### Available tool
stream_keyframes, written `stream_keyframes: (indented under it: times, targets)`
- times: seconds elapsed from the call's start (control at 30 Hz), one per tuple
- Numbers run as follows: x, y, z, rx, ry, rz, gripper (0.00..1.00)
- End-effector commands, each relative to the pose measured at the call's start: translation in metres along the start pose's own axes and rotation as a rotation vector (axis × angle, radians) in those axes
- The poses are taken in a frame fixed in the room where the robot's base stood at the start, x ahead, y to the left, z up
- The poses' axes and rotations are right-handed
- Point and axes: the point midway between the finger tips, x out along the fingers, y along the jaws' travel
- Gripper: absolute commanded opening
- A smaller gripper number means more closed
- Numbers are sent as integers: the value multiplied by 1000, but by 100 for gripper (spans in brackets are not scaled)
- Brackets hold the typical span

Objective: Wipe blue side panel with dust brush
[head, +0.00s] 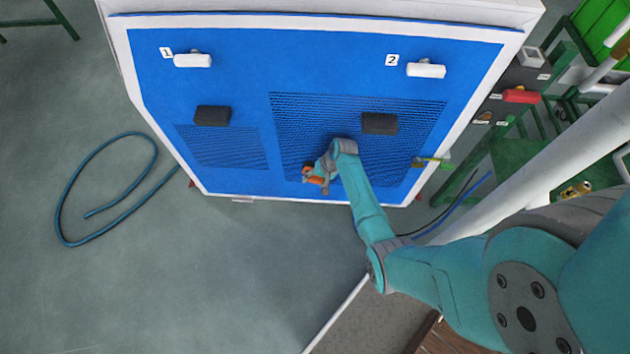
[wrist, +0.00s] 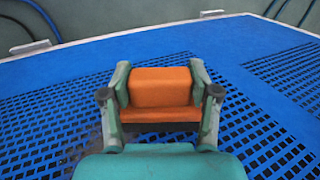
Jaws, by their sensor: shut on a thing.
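The blue side panel (head: 240,75) fills the upper middle of the head view, with mesh vents in its lower part. In the wrist view the panel (wrist: 232,42) lies beyond and around my gripper. My gripper (head: 318,176) is at the lower part of the panel, in front of the large mesh vent. In the wrist view my gripper (wrist: 160,103) is shut on an orange block-shaped part of the dust brush (wrist: 160,86). The bristles are hidden, and I cannot tell whether they touch the panel. A faint brownish patch shows on the mesh at lower left in the wrist view.
Two white handles, labelled 1 (head: 193,60) and 2 (head: 426,70), and two black blocks (head: 212,116) (head: 379,124) stick out from the panel. A yellow-green valve (head: 431,162) is at its lower right. A hose (head: 67,205) lies on the floor at left.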

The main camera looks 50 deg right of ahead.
Motion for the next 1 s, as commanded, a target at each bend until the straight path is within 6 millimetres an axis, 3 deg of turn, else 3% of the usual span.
stream_keyframes:
  times: [0.57,1.0]
  targets:
    - [0,1,-8,1,1,0,19]
    - [-12,27,-8,2,2,0,19]
